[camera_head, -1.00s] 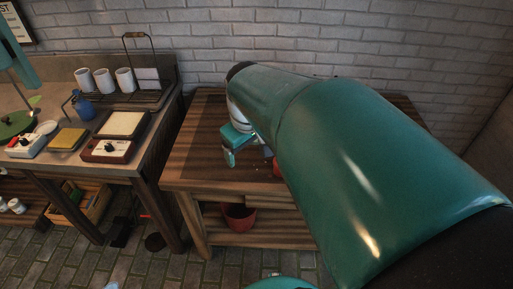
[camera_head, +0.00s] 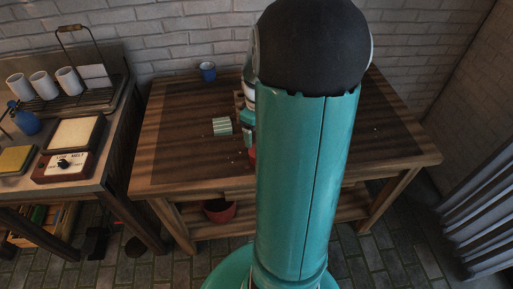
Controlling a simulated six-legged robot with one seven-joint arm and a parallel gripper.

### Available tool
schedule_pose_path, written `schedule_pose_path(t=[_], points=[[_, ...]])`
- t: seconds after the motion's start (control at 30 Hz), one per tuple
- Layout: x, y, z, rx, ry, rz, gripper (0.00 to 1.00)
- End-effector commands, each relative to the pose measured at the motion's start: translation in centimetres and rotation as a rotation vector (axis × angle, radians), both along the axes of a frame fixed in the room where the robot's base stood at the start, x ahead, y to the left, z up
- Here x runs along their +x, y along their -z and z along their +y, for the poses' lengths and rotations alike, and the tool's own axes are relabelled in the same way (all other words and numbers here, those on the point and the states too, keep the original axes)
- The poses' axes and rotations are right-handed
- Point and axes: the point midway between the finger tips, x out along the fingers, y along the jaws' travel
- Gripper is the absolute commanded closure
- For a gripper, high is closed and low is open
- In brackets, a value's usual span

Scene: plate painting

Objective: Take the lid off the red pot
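A small sliver of red (camera_head: 252,156) shows on the wooden table beside my arm. It may be the red pot, but most of it is hidden and I see no lid. A reddish pot (camera_head: 219,211), seen from above without a visible lid, stands on the shelf under the table. My upper arm blocks the middle of the view. Only a narrow teal and white part of my wrist and gripper (camera_head: 248,122) shows at the arm's left edge, over the table near the red sliver. The fingertips are hidden, so I cannot tell whether they are open or hold anything.
On the wooden table (camera_head: 175,150) are a green-and-white striped block (camera_head: 222,126) and a blue cup (camera_head: 208,72) at the back. The table's left and right parts are mostly clear.

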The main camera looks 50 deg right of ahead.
Motion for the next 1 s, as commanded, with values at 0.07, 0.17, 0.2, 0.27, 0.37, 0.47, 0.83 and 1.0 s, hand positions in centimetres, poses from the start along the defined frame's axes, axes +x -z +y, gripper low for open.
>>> schedule_pose_path(t=[0.07,0.17,0.2,0.27,0.37,0.47,0.83,1.0], points=[[0.0,1.1,0.0,0.001,0.000,0.001,0.22],[0.0,1.8,0.0,0.000,0.000,0.000,0.22],[0.0,2.0,0.0,0.000,0.001,0.001,0.22],[0.0,2.6,-0.1,0.001,0.002,0.001,0.22],[0.1,4.1,-0.3,0.003,0.003,0.001,0.22],[0.2,5.7,-0.4,0.003,0.001,0.002,0.22],[0.5,7.0,-0.4,-0.001,0.001,-0.001,0.22],[0.5,6.9,-0.4,-0.001,0.002,-0.001,0.55]])
